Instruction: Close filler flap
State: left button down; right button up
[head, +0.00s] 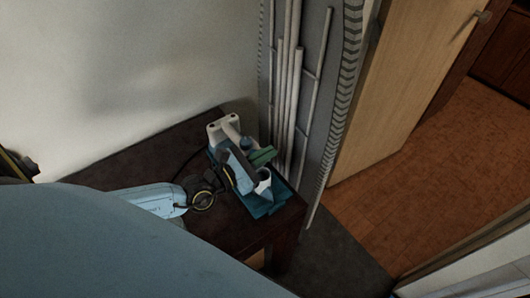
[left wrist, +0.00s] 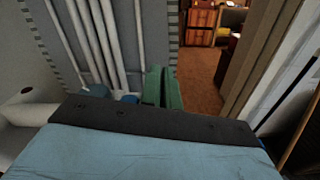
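A small white and blue appliance (head: 223,127) stands on a dark table, with a blue base (head: 258,208) at its front. I cannot make out the filler flap on it. My left gripper (head: 263,156) has green fingers and is over the appliance's right side; whether it touches is unclear. In the left wrist view the green fingers (left wrist: 162,88) lie side by side, shut, with nothing seen between them. A white rounded part (left wrist: 30,112) and bits of blue show at the left of that view, partly hidden by my wrist. My right gripper is not in view.
The dark table (head: 150,157) stands against a pale wall. White vertical pipes (head: 292,90) on a grey panel rise just behind the appliance. A wooden door (head: 395,80) stands open at the right, with brown tiled floor (head: 430,150) beyond.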

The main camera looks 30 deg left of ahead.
pick_arm(q)
jog(key=d+m, duration=0.1)
jog(key=m, duration=0.1)
jog(key=s+d+f+m, duration=0.1)
jog(key=m, duration=0.1)
jog(key=shift+d, duration=0.1)
jog(key=m, duration=0.1)
jog(key=d+f+m, duration=0.1)
jog(key=m, duration=0.1)
jog(key=f+m+b, duration=0.1)
jog(key=shift+s+d+m, duration=0.3)
jog(key=shift+s+m, duration=0.05)
jog(key=shift+m, duration=0.05)
jog(key=f+m, duration=0.1)
jog(key=m, duration=0.1)
jog(key=d+f+m+b, duration=0.1)
jog(key=m, duration=0.1)
jog(key=shift+s+f+m, duration=0.15)
jog(key=shift+f+m, duration=0.2)
jog(key=shift+m, duration=0.05)
jog(key=shift+f+m, duration=0.4)
jog(key=shift+m, duration=0.5)
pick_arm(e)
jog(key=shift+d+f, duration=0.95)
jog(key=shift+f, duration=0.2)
pick_arm(q)
jog(key=c, duration=1.6)
grip_release()
jog(key=shift+c, duration=0.2)
